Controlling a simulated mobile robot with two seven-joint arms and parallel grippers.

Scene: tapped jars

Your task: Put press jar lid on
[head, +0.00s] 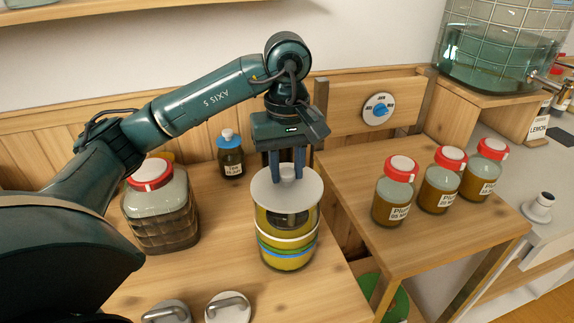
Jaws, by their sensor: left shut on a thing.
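A round white lid (262,193) with a knob is level over the mouth of a yellow jar (286,257). The jar stands upright on the wooden table and has white, blue and green bands. My left gripper (287,172) points straight down and is shut on the lid's knob. My right gripper is out of view.
A large red-lidded jar (160,210) and a blue-capped bottle (230,155) stand left of the yellow jar. Two handled lids, one pale (228,308), lie in front. Several red-lidded jars (442,182) stand on the right table. A dial (379,110) is behind.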

